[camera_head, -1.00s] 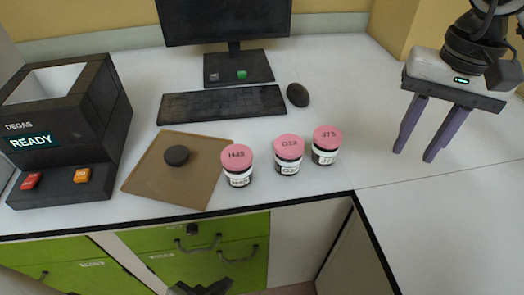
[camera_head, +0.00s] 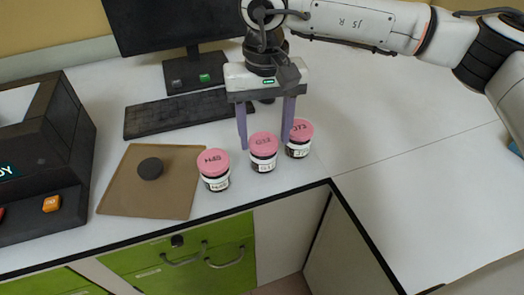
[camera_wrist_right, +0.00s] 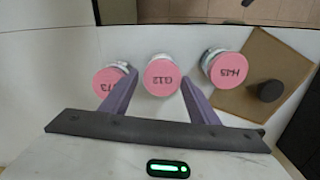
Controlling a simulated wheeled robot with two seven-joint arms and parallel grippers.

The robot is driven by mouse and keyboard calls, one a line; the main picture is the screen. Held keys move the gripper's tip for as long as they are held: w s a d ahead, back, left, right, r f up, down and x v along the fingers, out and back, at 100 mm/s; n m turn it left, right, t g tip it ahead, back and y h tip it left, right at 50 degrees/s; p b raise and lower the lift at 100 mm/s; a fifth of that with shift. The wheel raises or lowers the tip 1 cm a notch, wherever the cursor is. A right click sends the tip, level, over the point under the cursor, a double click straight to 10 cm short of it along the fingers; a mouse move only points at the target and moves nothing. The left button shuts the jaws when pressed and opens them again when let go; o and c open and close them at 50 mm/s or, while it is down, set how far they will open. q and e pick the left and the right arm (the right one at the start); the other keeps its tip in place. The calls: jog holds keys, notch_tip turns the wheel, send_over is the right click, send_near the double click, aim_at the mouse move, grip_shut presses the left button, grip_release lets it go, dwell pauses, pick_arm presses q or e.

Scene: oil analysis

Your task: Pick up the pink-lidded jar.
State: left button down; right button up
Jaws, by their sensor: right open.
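Three jars with pink lids and white labels stand upright in a row near the counter's front edge. They are a left jar (camera_head: 214,170), a middle jar (camera_head: 263,152) and a right jar (camera_head: 299,139). My right gripper (camera_head: 265,143) is open and empty, fingers pointing down. In the head view its fingers show on either side of the middle jar, its body behind it. In the right wrist view the middle jar's lid (camera_wrist_right: 162,77) lies between the two fingers, and the left finger overlaps another lid (camera_wrist_right: 108,86). I cannot tell whether the fingertips are below lid height. My left gripper is not in view.
A brown mat (camera_head: 120,188) with a black disc (camera_head: 150,168) lies left of the jars. A dark machine (camera_head: 40,150) stands further left. A keyboard (camera_head: 180,113) and monitor (camera_head: 165,25) are behind. The counter (camera_head: 400,200) at right is clear.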

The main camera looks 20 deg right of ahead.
aim_at(264, 142)
jog(key=shift+s+a+f+p, duration=0.1)
jog(key=shift+s+f+p, duration=0.1)
jog(key=shift+f, duration=1)
jog(key=shift+s+a+f+p, duration=0.1)
jog(key=shift+f+p, duration=0.05)
jog(key=shift+f, duration=1)
jog(key=c, duration=0.9)
